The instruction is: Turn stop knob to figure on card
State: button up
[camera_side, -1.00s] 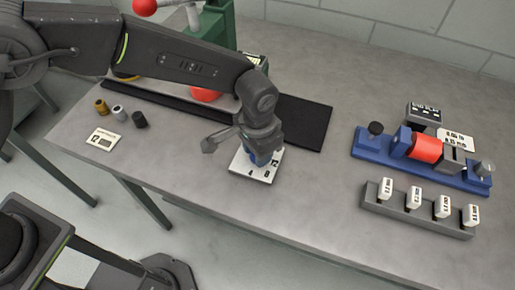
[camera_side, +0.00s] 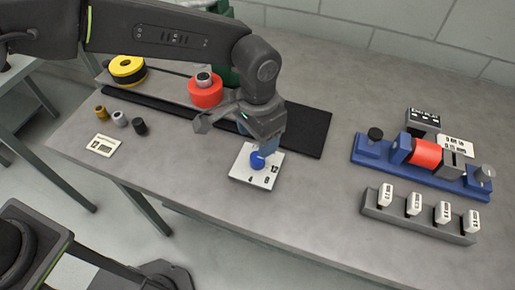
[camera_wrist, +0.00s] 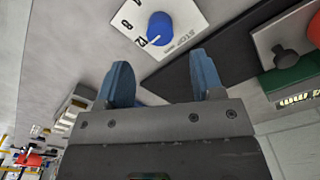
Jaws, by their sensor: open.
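The stop knob (camera_side: 257,160) is blue and sits on a white square dial plate (camera_side: 243,175) marked with figures such as 4, 8 and 12. In the wrist view the knob (camera_wrist: 160,27) shows a white pointer mark turned toward the 12. A small white card (camera_side: 101,145) lies at the left of the table; its figure is too small to read surely now. My gripper (camera_side: 270,146) is open and empty, just above and beside the knob, apart from it. In the wrist view its blue fingertips (camera_wrist: 162,76) stand apart below the knob.
A black strip (camera_side: 300,128) runs behind the plate, with a red spool (camera_side: 205,94) and a yellow spool (camera_side: 127,69). Several small cylinders stand near the card. At right are a blue fixture (camera_side: 400,170) and a grey rack (camera_side: 420,222) of white tags. The front middle is clear.

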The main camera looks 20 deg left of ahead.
aim_at(257, 156)
notch_tip(257, 156, up, 6)
jog(key=shift+r, duration=0.15)
dwell(0.6)
jog(key=s+a+r+n+t, duration=0.1)
jog(key=s+a+r, duration=0.15)
jog(key=a, duration=0.35)
jog(key=s+a+r+n+h, duration=0.1)
jog(key=s+a+r, duration=0.1)
jog(key=a+r, duration=0.3)
jog(key=s+a+r+n+t, duration=0.1)
jog(key=s+a+r+n, duration=0.1)
jog(key=a, duration=0.6)
jog(key=s+a+f+n+t+y, duration=0.1)
jog(key=s+a+n+t, duration=0.1)
jog(key=s+a, duration=0.9)
jog(key=shift+s+a+n+t, duration=0.35)
jog(key=shift+a+t, duration=0.25)
jog(key=shift+t, duration=0.2)
